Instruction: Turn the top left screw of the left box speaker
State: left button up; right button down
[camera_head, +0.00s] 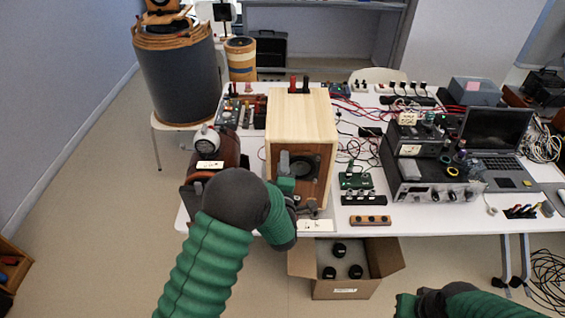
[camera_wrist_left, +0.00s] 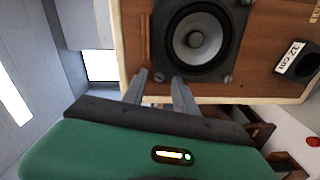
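The wooden box speaker (camera_head: 302,107) stands on the table, with a pale top and a brown front around a dark driver. The driver's black square frame (camera_wrist_left: 198,35) fills the upper part of the left wrist view. One corner screw (camera_wrist_left: 158,75) shows there between my left fingertips; another screw (camera_wrist_left: 228,78) is further right. My left gripper (camera_head: 284,158) is at the speaker's front, left of the driver cone, and hides that part of the frame. Its two fingers (camera_wrist_left: 161,82) are apart, with the tips close to the panel; contact cannot be told.
A reddish-brown device (camera_head: 228,150) with a round white part stands left of the speaker. Stacked instruments (camera_head: 425,170) and a laptop (camera_head: 495,135) are on the right. An open cardboard box (camera_head: 345,290) stands below the table's front edge.

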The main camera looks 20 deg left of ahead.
pick_arm(q)
jog(key=shift+w+d, duration=0.1)
jog(key=shift+d, duration=0.2)
jog(key=c, duration=0.5)
jog(key=shift+a, duration=0.15)
grip_shut()
pick_arm(e)
jog(key=shift+w+d+f, duration=0.1)
jog(key=shift+d, duration=0.15)
pick_arm(q)
jog(key=shift+f, duration=0.1)
pick_arm(e)
jog(key=shift+d+f, duration=0.1)
jog(key=shift+f, duration=0.05)
pick_arm(q)
jog(key=shift+r+m+b, duration=0.15)
jog(key=shift+m+b, duration=1.1)
jog(key=shift+m, duration=1.5)
jog(key=shift+r+m+b, duration=0.1)
jog(key=shift+m+b, duration=1.15)
jog(key=shift+m, duration=1.5)
pick_arm(e)
jog(key=shift+s+x, duration=0.25)
jog(key=shift+x, duration=0.9)
jog(key=shift+s+x, duration=0.25)
jog(key=shift+x, duration=0.9)
pick_arm(q)
jog(key=shift+r, duration=0.1)
pick_arm(e)
jog(key=shift+f, duration=0.15)
